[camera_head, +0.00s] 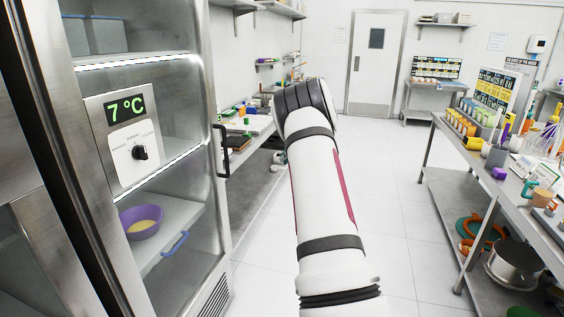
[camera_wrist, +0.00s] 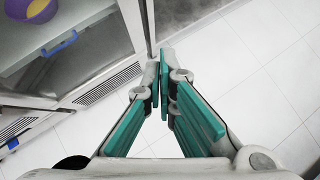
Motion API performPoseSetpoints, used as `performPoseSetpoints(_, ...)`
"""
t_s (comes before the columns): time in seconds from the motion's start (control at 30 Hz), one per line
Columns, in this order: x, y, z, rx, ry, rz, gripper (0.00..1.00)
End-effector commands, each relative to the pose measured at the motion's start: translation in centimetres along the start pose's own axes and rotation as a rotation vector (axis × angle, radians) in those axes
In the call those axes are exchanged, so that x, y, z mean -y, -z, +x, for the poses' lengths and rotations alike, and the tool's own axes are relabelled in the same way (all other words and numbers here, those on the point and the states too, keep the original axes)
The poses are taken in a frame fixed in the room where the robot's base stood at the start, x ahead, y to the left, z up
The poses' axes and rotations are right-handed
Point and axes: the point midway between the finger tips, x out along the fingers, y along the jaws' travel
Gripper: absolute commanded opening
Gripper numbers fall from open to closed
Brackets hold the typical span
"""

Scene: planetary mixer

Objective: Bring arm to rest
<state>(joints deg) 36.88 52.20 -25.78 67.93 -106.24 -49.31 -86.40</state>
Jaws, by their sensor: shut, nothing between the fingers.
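My arm (camera_head: 325,190) reaches forward and up in the middle of the head view, white with dark bands. Its gripper end is hidden there behind the arm. In the wrist view my gripper (camera_wrist: 160,75) shows with its teal-padded fingers closed together at the tips, holding nothing. It is over the white tiled floor, in front of the glass-fronted fridge. I cannot tell the exact gap between the fingers and the fridge.
The fridge (camera_head: 212,240) stands close on the left, with a purple bowl (camera_head: 141,221) on a shelf and a dark handle (camera_head: 221,150). A steel table (camera_head: 437,124) with several items is on the right. The floor (camera_head: 390,185) between is clear.

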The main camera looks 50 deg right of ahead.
Motion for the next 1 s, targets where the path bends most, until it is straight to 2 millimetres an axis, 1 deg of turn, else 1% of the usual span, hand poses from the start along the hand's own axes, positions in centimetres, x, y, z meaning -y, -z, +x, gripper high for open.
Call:
performPoseSetpoints(0.03, 0.5, -0.1, -0.9, 0.002, 0.006, 0.001, 0.00)
performPoseSetpoints(0.2, 1.2, -0.2, -3.7, 0.003, 0.006, 0.001, 0.00)
performPoseSetpoints(0.33, 1.7, -0.2, -5.4, 0.001, 0.006, 0.000, 0.00)
performPoseSetpoints(0.5, 1.9, -0.2, -6.5, 0.001, 0.004, 0.001, 0.00)
performPoseSetpoints(0.77, 1.9, -0.3, -6.7, 0.002, 0.004, 0.002, 0.00)
performPoseSetpoints(0.87, 1.5, -1.5, -7.1, 0.032, 0.015, 0.029, 0.00)
performPoseSetpoints(0.97, 0.2, -5.0, -8.5, 0.120, 0.044, 0.119, 0.00)
performPoseSetpoints(1.0, -0.6, -6.9, -9.4, 0.173, 0.059, 0.179, 0.00)
